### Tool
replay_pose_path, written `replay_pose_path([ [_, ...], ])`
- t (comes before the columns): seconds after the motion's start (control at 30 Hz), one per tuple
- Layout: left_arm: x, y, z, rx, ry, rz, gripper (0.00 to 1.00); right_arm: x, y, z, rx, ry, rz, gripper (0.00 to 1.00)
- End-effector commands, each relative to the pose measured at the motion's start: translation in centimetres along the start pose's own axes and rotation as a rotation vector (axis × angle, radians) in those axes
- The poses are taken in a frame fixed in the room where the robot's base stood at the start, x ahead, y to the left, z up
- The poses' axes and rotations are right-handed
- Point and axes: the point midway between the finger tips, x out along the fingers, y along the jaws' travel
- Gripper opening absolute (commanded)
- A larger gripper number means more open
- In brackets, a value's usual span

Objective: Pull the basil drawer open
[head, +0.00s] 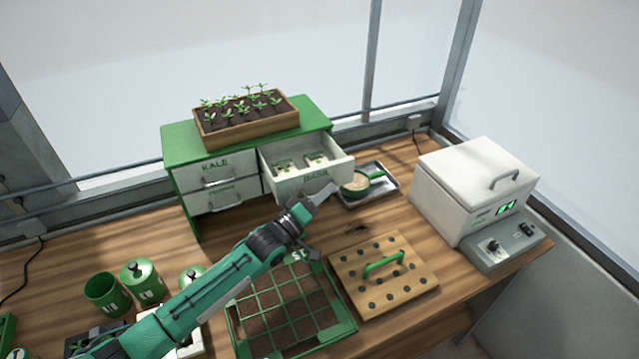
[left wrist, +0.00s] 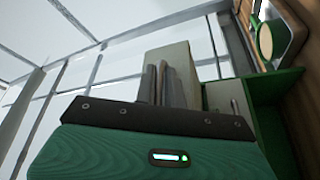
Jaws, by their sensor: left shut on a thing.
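The basil drawer (head: 275,187) is the upper right drawer of the green seed cabinet (head: 183,201). It stands pulled out, with its inside open to view and seed packets (head: 316,158) lying in it. In the left wrist view the gripper fingers (left wrist: 161,84) are close together against a pale panel. My right gripper is not in view.
A seedling box (head: 250,138) sits on the cabinet. The kale drawer (head: 217,167) is shut. A metal tray (head: 385,187) with a green-handled bowl stands close right of the open drawer. A dibber board (head: 415,290), a green grid tray (head: 348,330) and a white machine (head: 465,180) stand nearby.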

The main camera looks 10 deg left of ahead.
Motion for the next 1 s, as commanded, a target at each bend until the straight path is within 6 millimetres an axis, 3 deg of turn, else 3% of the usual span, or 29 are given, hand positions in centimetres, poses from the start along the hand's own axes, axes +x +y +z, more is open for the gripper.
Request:
replay_pose_path([
  [0.43, -0.1, 0.4, 0.4, -0.001, 0.001, 0.003, 0.0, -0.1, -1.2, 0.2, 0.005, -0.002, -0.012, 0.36],
  [0.47, -0.1, 0.4, 0.4, -0.001, 0.001, 0.003, 0.14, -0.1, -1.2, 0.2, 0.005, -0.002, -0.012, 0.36],
  [0.5, -0.1, 0.3, 0.4, -0.001, 0.001, 0.003, 0.18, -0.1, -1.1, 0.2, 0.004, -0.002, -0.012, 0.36],
  [0.77, -0.2, 0.2, 0.4, -0.001, 0.0, 0.001, 0.18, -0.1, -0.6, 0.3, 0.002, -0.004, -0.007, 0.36],
  [1.0, -2.7, -0.1, 0.6, 0.001, -0.001, -0.001, 0.18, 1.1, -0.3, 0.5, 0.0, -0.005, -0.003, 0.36],
])
